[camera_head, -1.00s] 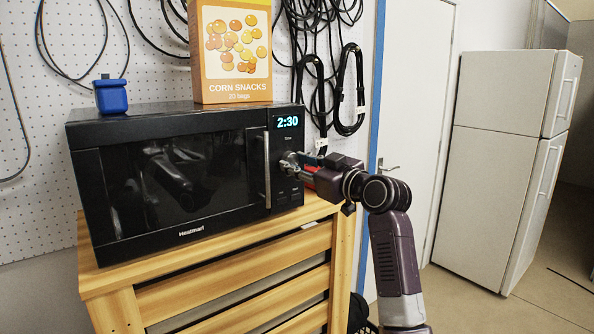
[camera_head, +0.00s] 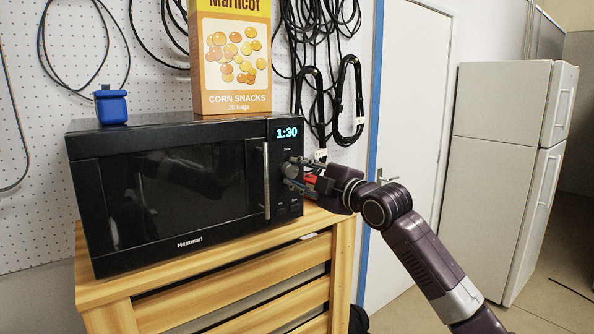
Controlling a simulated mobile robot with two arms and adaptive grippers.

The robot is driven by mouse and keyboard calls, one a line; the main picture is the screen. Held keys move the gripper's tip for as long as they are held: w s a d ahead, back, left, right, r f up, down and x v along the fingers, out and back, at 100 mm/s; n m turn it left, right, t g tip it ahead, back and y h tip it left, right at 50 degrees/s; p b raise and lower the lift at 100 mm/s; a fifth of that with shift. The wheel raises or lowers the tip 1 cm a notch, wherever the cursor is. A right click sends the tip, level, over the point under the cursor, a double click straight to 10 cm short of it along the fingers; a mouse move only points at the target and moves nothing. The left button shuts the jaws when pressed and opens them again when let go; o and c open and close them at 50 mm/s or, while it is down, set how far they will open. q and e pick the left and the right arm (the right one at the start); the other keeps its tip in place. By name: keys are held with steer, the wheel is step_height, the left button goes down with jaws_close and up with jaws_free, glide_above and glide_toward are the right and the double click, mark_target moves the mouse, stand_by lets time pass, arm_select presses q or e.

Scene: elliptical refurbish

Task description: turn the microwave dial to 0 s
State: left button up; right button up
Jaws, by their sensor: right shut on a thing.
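A black microwave (camera_head: 165,185) stands on a wooden slatted stand, its door closed. Its display (camera_head: 286,132) at the upper right of the front reads 1:30. The dial (camera_head: 288,170) is on the control panel below the display, partly hidden by my gripper. My right gripper (camera_head: 291,173) comes in from the right and is shut on the dial, with its fingers at the panel. My left gripper is not in view.
A corn snacks box (camera_head: 232,60) and a small blue container (camera_head: 111,106) stand on the microwave. Black cables (camera_head: 322,60) hang on the pegboard. A white fridge (camera_head: 508,160) stands far right.

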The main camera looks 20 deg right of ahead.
steer(key=shift+r+n+p, duration=0.1)
steer(key=shift+n+p, duration=0.55)
steer(key=shift+n, duration=0.25)
steer(key=n+p, duration=1.2)
steer(key=shift+a, duration=0.1)
steer(key=shift+n+p, duration=0.55)
steer(key=shift+n, duration=0.45)
steer(key=shift+f, duration=0.2)
steer(key=o, duration=0.9)
steer(key=shift+c, duration=0.2)
steer(key=o, duration=0.3)
steer(key=shift+r, duration=0.15)
